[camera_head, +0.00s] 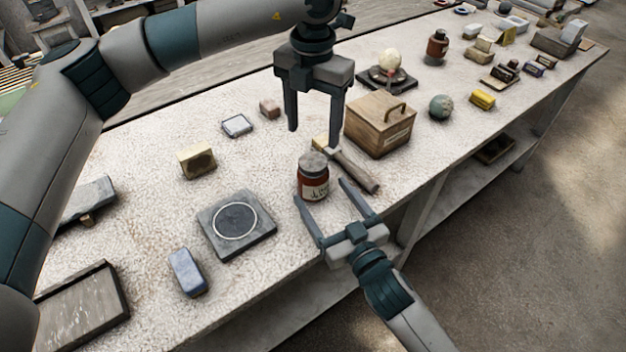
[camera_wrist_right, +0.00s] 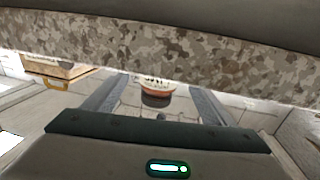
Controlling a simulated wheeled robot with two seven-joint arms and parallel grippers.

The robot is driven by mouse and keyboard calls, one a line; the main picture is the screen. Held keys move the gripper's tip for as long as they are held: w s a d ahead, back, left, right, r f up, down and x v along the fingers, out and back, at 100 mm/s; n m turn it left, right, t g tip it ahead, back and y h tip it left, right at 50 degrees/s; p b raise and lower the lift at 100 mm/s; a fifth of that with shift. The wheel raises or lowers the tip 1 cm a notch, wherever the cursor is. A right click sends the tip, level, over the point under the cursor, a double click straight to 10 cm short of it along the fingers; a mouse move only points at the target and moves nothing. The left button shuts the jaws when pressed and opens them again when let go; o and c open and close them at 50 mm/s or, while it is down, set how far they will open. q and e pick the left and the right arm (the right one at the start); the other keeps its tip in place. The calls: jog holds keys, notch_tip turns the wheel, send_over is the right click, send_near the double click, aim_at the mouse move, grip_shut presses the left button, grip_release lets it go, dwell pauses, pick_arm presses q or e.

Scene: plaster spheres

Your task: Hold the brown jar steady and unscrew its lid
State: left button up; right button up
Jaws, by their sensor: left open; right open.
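The brown jar (camera_head: 313,184) stands upright on the speckled table with its grey lid (camera_head: 314,161) on top and a pale label on its front. My left gripper (camera_head: 312,133) is open, pointing down, above and behind the jar, apart from the lid. My right gripper (camera_head: 323,202) is open near the table's front edge, its two fingers pointing toward the jar, one to each side of its front. No contact is visible.
A square slab with a ring (camera_head: 236,224) lies to the left, with a blue block (camera_head: 187,272) in front. Free table lies left of the jar.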

aim_at(314, 181)
jog(key=shift+x, duration=2.75)
jog(key=shift+c, duration=0.6)
